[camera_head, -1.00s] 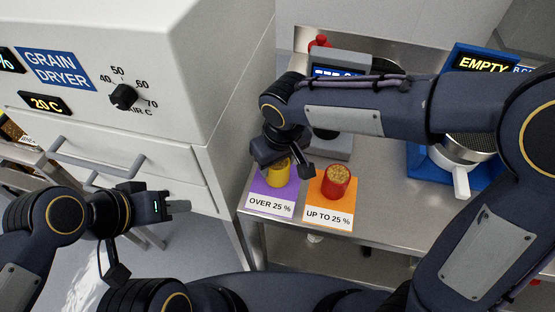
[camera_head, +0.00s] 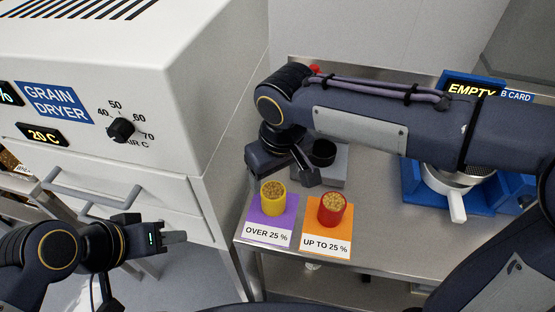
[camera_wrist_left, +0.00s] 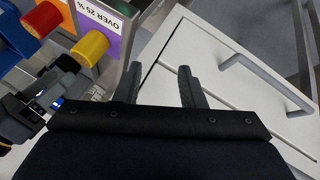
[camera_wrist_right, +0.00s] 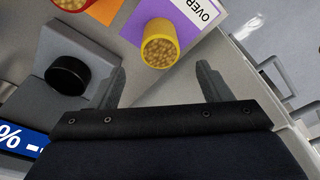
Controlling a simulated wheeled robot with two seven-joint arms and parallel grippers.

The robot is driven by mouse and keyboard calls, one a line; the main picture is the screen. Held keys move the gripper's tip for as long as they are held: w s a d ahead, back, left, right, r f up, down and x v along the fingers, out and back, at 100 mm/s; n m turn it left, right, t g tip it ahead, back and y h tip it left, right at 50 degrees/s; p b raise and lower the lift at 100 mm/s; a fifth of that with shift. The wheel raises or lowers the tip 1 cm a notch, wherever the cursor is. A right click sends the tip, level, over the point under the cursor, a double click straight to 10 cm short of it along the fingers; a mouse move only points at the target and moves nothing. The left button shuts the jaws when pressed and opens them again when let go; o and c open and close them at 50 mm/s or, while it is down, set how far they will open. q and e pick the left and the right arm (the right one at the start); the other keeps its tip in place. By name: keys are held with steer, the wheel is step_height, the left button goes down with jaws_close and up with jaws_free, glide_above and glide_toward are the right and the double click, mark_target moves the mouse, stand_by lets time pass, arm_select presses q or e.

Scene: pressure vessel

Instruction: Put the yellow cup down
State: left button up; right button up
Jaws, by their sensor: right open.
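The yellow cup (camera_head: 272,197), full of grain, stands upright on the purple "OVER 25 %" card (camera_head: 256,234) on the steel table. It also shows in the right wrist view (camera_wrist_right: 159,44), ahead of the fingers, and in the left wrist view (camera_wrist_left: 90,48). My right gripper (camera_wrist_right: 163,84) is open and empty, apart from the cup; in the head view it is behind and above it. My left gripper (camera_head: 180,237) is in front of the grain dryer drawers, away from the cup. In the left wrist view its fingers (camera_wrist_left: 158,86) are apart with nothing between them.
A red cup (camera_head: 332,209) of grain stands on the orange "UP TO 25 %" card (camera_head: 340,235), right beside the purple card. A grey device with a black round cup (camera_head: 323,153) is behind. A blue stand (camera_head: 412,195) with a metal pan is right. The grain dryer (camera_head: 200,100) is left.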

step_height(320, 180, up, 4)
steer(key=s+d+m+y, duration=0.2)
steer(key=s+d+m, duration=0.15)
steer(key=d, duration=1.05)
steer(key=s+d+f+m+t, duration=0.4)
steer(key=s+d+f+m, duration=0.1)
steer(key=s, duration=0.4)
steer(key=d+f, duration=0.1)
steer(key=d, duration=0.1)
steer(key=shift+s+d+f+y, duration=0.2)
steer(key=shift+d+f+y, duration=0.1)
steer(key=shift+y, duration=0.1)
